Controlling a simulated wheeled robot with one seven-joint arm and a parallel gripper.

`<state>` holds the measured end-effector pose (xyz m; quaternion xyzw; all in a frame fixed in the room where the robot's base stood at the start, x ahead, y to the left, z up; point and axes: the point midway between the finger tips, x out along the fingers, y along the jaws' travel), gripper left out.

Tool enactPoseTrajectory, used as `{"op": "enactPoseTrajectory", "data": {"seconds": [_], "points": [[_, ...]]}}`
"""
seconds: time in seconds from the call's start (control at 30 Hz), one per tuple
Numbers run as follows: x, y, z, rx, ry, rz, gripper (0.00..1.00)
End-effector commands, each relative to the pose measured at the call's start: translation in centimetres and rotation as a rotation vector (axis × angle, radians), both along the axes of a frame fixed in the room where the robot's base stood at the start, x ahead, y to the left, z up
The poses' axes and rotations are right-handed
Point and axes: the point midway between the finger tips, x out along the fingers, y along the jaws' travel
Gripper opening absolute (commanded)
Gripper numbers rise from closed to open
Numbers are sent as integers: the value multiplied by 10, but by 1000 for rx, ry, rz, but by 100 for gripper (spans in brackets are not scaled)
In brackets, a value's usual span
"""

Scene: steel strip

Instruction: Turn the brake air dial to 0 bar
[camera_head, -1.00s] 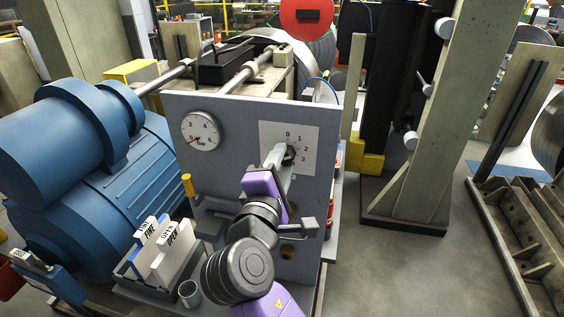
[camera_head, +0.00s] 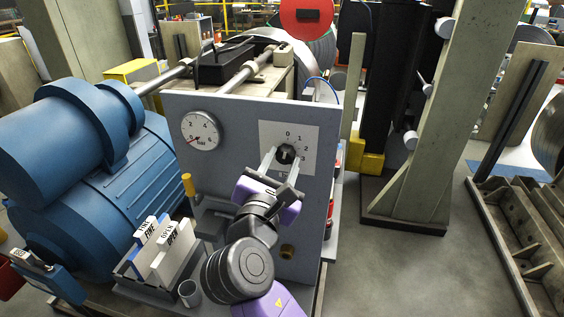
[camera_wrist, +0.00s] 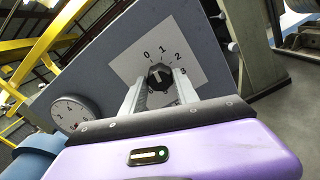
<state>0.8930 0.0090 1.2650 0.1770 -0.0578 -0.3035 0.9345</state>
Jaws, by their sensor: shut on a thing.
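The brake air dial (camera_head: 286,152) is a black knob on a white square plate (camera_head: 306,137) marked 0, 1, 2 and further, on the grey panel. It also shows in the wrist view (camera_wrist: 159,75), with a light mark on its face; which number the mark points at is hard to tell. My gripper (camera_head: 284,160) is shut on the knob, one pale finger on each side. The fingers hide the lower part of the scale. A round white gauge (camera_head: 201,131) marked bar sits left of the plate, its red needle low on the left.
A yellow-topped handle (camera_head: 188,186) stands out at the panel's left. Below it are a holder with FINE and OPEN cards (camera_head: 172,245) and a small grey cup (camera_head: 189,293). A blue motor (camera_head: 95,190) fills the left; open floor lies right.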

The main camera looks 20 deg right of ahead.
Motion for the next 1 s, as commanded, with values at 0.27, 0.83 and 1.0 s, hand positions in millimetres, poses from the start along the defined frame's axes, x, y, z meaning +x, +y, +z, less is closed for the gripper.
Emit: {"op": "enactPoseTrajectory", "data": {"seconds": [0.27, 0.83, 1.0], "points": [[0, 1, -2, -111, 85, 1, 0], [0, 1, -2, -157, 119, 1, 0], [0, 1, -2, -156, 118, 1, 50]]}}
